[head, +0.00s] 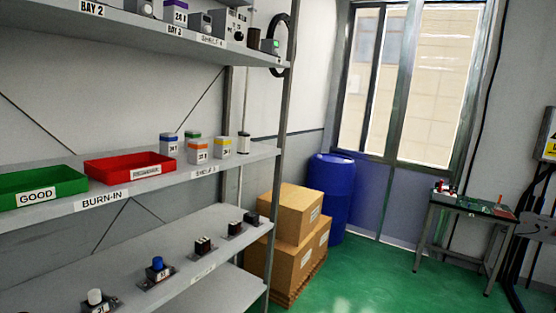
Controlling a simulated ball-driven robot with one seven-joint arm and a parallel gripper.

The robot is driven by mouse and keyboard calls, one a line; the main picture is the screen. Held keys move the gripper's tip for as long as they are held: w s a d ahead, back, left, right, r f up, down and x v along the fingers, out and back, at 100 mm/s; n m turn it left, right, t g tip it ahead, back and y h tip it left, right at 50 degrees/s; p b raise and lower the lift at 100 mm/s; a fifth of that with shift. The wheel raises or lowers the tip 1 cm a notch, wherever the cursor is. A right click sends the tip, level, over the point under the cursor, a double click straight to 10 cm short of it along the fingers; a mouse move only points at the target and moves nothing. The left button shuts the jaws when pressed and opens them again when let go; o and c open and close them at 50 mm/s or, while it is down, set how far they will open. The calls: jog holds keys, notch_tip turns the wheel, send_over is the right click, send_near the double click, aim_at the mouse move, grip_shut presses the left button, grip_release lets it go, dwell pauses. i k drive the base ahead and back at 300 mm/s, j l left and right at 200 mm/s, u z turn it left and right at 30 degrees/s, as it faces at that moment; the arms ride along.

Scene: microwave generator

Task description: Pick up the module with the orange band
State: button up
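The module with the orange band (198,151) stands upright on the middle shelf (262,152), right of centre along its length. It is a small whitish box with an orange stripe and a label on its front. A module with a blue band (169,144) stands at its left and one with a yellow band (222,146) at its right. A module with a green band (193,135) stands behind it, partly hidden. My gripper is not in the head view, so its state and place do not show.
A red bin (130,168) and a green bin (40,186) marked GOOD sit left on the same shelf. A pale cylinder (243,143) stands near its right end. The upper shelf (150,28) hangs above. Cardboard boxes (290,240) and a blue drum (330,195) stand beyond; green floor is open.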

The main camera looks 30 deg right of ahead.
aim_at(197, 148)
jog(key=z, duration=0.25)
jog(key=i+l+z, duration=0.15)
jog(key=i, duration=0.85)
jog(key=i+l+z, duration=0.1)
jog(key=i, duration=0.9)
jog(key=i+j, duration=0.25)
jog(key=i, duration=0.3)
jog(key=i+j+z, duration=0.1)
jog(key=i+j, duration=0.15)
jog(key=i, duration=0.25)
